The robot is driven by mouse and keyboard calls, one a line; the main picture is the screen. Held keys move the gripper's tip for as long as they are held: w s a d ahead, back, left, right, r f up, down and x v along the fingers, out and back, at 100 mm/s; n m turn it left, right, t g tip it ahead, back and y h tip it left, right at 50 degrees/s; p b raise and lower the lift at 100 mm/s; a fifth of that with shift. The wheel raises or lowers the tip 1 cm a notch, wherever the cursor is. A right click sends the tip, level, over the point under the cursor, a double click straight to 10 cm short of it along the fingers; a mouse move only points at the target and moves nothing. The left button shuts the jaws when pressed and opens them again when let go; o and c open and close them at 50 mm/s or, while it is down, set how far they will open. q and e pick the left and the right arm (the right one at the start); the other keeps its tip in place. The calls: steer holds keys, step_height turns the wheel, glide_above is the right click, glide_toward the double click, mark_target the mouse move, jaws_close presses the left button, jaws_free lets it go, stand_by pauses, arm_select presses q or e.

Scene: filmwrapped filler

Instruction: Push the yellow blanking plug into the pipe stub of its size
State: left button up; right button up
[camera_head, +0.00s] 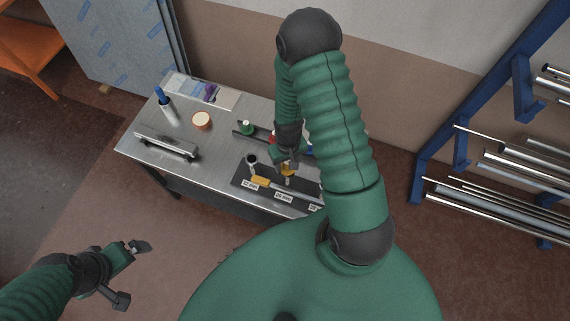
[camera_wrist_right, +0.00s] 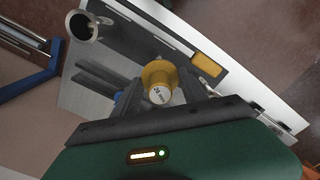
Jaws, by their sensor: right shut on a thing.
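The yellow blanking plug (camera_wrist_right: 157,73) is between the fingers of my right gripper (camera_wrist_right: 152,97), which is shut on it. Its pale end, with small print partly readable, faces the right wrist camera. In the head view my right gripper (camera_head: 287,160) holds the plug (camera_head: 287,171) over the middle of the dark board (camera_head: 240,181), near a 25 mm label. The plug's lower end and any stub under it are unclear. An open grey pipe stub (camera_head: 252,161) stands to the left; it shows in the right wrist view (camera_wrist_right: 82,27). My left gripper (camera_head: 139,247) is away from the bench, its jaw gap unclear.
A yellow block (camera_head: 260,181) lies on the board. The metal bench (camera_head: 195,157) also holds a blue-topped holder (camera_head: 166,103), a round orange-rimmed item (camera_head: 201,121), a metal bar tool (camera_head: 167,147) and a green plug (camera_head: 246,128). A blue pipe rack (camera_head: 432,150) stands right.

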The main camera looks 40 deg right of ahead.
steer(key=shift+s+d+f, duration=0.1)
steer(key=shift+d+f, duration=0.05)
steer(key=shift+d, duration=0.65)
steer(key=shift+s+d, duration=0.1)
steer(key=shift+d, duration=0.2)
steer(key=shift+a+r, duration=0.25)
steer(key=shift+a, duration=0.4)
steer(key=shift+d+f, duration=0.15)
steer(key=shift+d, duration=0.4)
steer(key=shift+d+f, duration=0.2)
steer(key=shift+f, duration=0.05)
steer(key=shift+a+f, duration=0.1)
steer(key=o, duration=1.1)
steer(key=shift+a, duration=0.15)
steer(key=shift+c, duration=0.2)
steer(key=o, duration=0.4)
steer(key=shift+a+r, duration=0.2)
steer(key=shift+a, duration=0.1)
steer(key=shift+c, duration=0.2)
steer(key=o, duration=0.4)
steer(key=shift+d, duration=0.2)
steer(key=shift+o, duration=0.5)
steer(key=shift+d+f, duration=0.1)
steer(key=shift+d, duration=0.1)
arm_select(q)
steer(key=shift+s+d, duration=0.1)
steer(key=shift+d, duration=0.6)
